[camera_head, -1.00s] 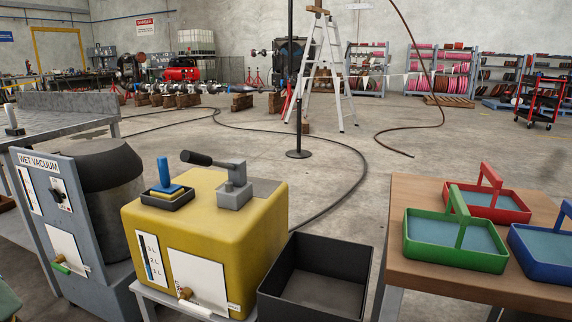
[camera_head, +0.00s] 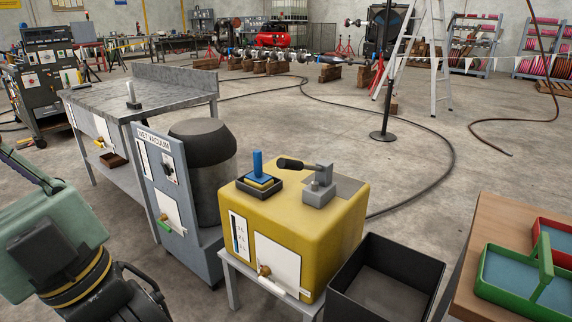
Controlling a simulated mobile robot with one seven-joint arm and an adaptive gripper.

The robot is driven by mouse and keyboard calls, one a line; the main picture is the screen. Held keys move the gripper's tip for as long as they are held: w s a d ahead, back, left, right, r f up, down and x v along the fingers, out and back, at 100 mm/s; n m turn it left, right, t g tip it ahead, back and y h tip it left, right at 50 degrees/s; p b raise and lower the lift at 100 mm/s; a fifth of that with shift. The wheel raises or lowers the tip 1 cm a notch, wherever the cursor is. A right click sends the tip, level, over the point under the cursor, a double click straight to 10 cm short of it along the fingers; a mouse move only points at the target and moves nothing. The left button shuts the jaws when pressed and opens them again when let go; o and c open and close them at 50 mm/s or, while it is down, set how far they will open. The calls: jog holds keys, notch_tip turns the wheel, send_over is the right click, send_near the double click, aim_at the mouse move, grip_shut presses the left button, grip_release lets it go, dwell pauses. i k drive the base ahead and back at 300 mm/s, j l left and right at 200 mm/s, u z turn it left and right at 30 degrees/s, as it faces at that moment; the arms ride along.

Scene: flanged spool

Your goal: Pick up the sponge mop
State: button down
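I take the sponge mop (camera_head: 257,168) to be the small piece with an upright blue handle, a blue plate and a yellow sponge under it. It sits in a shallow dark tray (camera_head: 250,188) on the left part of the top of the yellow tank (camera_head: 315,215). The sponge's underside is hidden by the tray's rim. I cannot make out my gripper in this view.
A grey clamp-like fitting with a dark lever (camera_head: 312,178) stands right beside the tray. The wet vacuum (camera_head: 180,200) is left of the tank, an open black bin (camera_head: 385,280) right.

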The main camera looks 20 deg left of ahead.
aim_at(256, 180)
jog(key=i+j, duration=0.75)
